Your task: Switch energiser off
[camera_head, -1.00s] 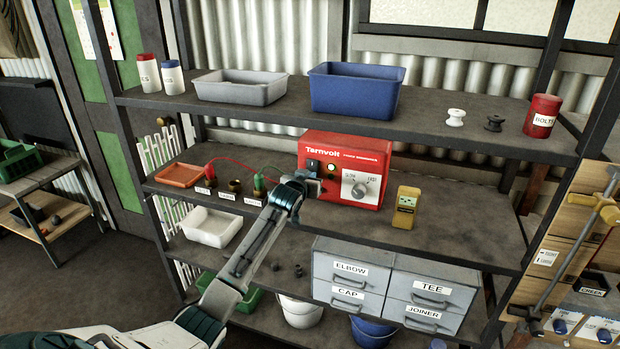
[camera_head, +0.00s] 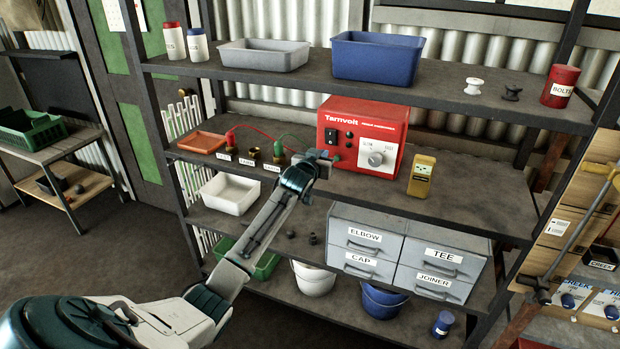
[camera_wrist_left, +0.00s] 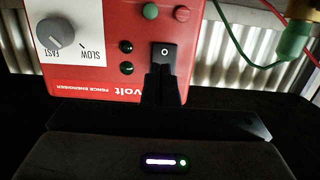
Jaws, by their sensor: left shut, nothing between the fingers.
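The red Tarnvolt fence energiser (camera_head: 385,115) stands on the middle shelf. Its black rocker switch (camera_head: 331,136) is at the left of its front; in the left wrist view the switch (camera_wrist_left: 165,50) shows a white O mark. That view is upside down. My left gripper (camera_wrist_left: 164,70) is shut and empty, its fingertips at the switch and hiding part of it. I cannot tell whether they touch it. In the head view the gripper (camera_head: 314,160) is just below the switch. Two lamps (camera_wrist_left: 126,57) beside it look dark. A grey dial (camera_head: 375,159) is at the right. My right gripper is not in view.
A yellow tester (camera_head: 422,175) stands right of the energiser. Red and green leads (camera_head: 290,138) run to posts at its left, near an orange tray (camera_head: 202,142). The shelf above holds a blue bin (camera_head: 378,60). Grey drawers (camera_head: 410,250) are below.

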